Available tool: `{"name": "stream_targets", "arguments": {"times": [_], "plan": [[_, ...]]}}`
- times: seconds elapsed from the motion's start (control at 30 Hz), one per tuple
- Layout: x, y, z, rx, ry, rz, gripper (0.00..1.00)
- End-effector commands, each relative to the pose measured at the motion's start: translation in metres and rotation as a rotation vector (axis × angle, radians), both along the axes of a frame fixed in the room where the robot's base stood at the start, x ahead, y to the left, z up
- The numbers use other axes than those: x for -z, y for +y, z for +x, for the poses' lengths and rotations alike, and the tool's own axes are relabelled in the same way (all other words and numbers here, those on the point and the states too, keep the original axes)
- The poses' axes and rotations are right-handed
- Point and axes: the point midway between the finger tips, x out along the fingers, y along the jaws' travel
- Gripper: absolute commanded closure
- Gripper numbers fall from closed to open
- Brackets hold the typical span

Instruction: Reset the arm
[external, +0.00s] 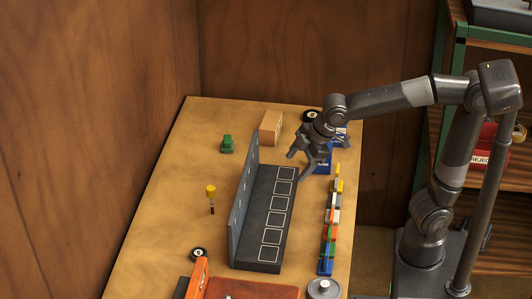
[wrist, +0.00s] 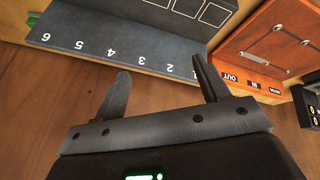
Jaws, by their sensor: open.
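My gripper (external: 303,157) is open and empty, above the far right end of a dark grey angled rack (external: 262,222) on the table. In the wrist view my gripper (wrist: 160,85) shows its two fingers spread apart, with nothing between them. The rack also shows in the wrist view (wrist: 120,45), with white numbers along its wall and outlined squares on its base.
A row of coloured blocks (external: 330,222) stands right of the rack. A yellow-topped tool (external: 211,192) and a green object (external: 227,145) are left of it. An orange panel (wrist: 270,45) is near the front. A cardboard box (external: 271,127) stands behind. Wood walls border the table.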

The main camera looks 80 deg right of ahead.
Motion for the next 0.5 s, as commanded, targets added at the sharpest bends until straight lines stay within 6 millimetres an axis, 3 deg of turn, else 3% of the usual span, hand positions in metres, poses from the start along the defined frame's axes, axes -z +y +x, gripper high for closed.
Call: {"name": "stream_targets", "arguments": {"times": [0.1, 0.3, 0.5], "plan": [[-0.001, -0.010, -0.046, 0.119, -0.002, 0.079, 0.32], [0.009, -0.015, -0.115, 0.319, -0.004, 0.177, 0.32], [0.025, -0.014, -0.158, 0.463, -0.008, 0.228, 0.32]]}}
